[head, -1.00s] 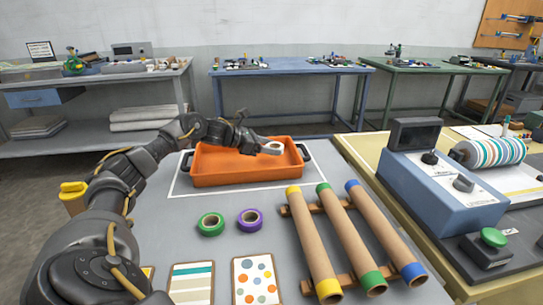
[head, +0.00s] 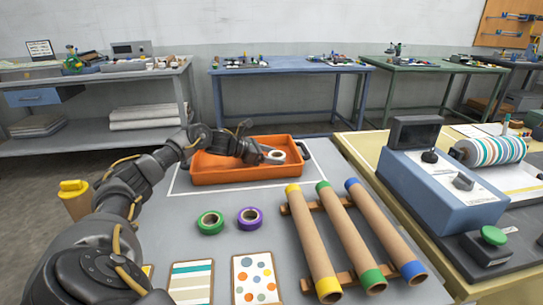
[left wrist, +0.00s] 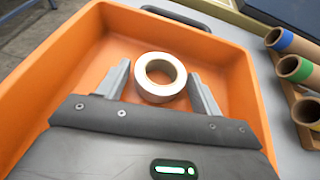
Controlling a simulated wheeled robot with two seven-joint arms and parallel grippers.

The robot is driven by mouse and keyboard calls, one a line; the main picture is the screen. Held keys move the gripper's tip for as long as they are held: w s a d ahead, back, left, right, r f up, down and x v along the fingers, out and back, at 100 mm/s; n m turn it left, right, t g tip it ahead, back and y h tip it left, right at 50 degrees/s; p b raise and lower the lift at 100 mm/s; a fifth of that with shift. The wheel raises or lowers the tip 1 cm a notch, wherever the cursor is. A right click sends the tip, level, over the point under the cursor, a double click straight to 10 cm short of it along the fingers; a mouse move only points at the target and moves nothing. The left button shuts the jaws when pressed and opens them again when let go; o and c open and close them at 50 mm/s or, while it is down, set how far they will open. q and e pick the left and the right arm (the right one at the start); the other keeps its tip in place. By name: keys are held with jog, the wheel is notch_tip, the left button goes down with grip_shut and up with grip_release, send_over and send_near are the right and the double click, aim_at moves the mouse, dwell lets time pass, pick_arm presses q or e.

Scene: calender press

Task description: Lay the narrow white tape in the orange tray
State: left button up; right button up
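The narrow white tape (head: 275,156) is a small roll with a brown core, inside the orange tray (head: 235,176) near its right end. In the left wrist view the tape (left wrist: 172,92) lies flat on the floor of the tray (left wrist: 62,75). My left gripper (left wrist: 159,69) is low in the tray, its two fingers on either side of the tape with a small gap to each. It is open. My left arm (head: 150,165) reaches in from the left. My right gripper is not in view.
A green roll (head: 210,223) and a purple roll (head: 250,219) lie in front of the tray. Three cardboard tubes (head: 313,245) on a wooden rack stand to the right. A blue press unit (head: 440,190) stands on the right-hand table.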

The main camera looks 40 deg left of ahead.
pick_arm(q)
jog(key=shift+o, duration=1)
jog(key=shift+r, duration=0.1)
jog(key=shift+s+a+r, duration=0.1)
jog(key=shift+s+a, duration=0.1)
jog(key=shift+s, duration=0.05)
jog(key=b+v, duration=0.1)
jog(key=v, duration=0.7)
jog(key=shift+s+a+b, duration=0.1)
jog(key=shift+s+b, duration=0.2)
jog(key=b+v, duration=0.2)
jog(key=shift+s+a, duration=0.2)
jog(key=shift+a, duration=0.05)
jog(key=shift+s+r+b, duration=0.1)
jog(key=shift+r+b, duration=0.25)
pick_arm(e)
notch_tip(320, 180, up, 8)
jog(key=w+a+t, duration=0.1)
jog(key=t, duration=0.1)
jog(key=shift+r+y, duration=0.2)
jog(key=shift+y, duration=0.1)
